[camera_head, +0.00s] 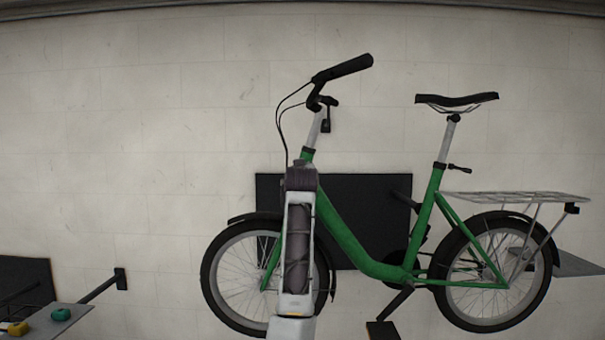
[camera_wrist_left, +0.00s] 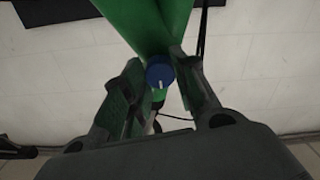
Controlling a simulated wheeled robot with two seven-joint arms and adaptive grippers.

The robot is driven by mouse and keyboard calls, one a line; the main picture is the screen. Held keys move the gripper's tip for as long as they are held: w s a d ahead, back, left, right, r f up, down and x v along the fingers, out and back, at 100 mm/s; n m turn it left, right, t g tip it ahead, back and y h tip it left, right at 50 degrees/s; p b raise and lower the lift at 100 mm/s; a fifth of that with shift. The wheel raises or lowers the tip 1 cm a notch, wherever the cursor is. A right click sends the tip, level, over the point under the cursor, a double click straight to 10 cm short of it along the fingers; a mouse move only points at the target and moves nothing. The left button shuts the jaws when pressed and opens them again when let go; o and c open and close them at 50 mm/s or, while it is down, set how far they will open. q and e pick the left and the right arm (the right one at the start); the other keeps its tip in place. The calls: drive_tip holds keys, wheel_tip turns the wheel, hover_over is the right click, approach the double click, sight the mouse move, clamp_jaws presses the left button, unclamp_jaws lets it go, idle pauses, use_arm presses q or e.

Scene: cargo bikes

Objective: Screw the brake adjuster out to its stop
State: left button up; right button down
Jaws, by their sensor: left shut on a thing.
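The brake adjuster is a blue round knob (camera_wrist_left: 159,72) with a short white mark on its face. It sits in front of the bike's green tube (camera_wrist_left: 150,22) in the left wrist view. My left gripper (camera_wrist_left: 160,82) has one finger on each side of the knob and is shut on it. In the head view my left gripper (camera_head: 301,178) reaches up in front of the green bike (camera_head: 345,235), just below the handlebar stem. It hides the adjuster there. My right gripper is in neither view.
The handlebar (camera_head: 343,69) and its thin black cables (camera_head: 282,118) are above my gripper. A dark panel (camera_head: 350,190) is behind the frame on the pale wall. A shelf (camera_head: 45,322) with a yellow and a teal item is at the lower left.

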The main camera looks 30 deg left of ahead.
use_arm(q)
drive_tip(key=shift+c, duration=0.2)
drive_tip(key=o, duration=1.1)
drive_tip(key=shift+c, duration=0.2)
drive_tip(key=shift+s, duration=0.15)
drive_tip(key=v, duration=1.1)
drive_tip(key=shift+s+d, duration=0.2)
drive_tip(key=shift+s, duration=0.1)
drive_tip(key=shift+f, duration=0.1)
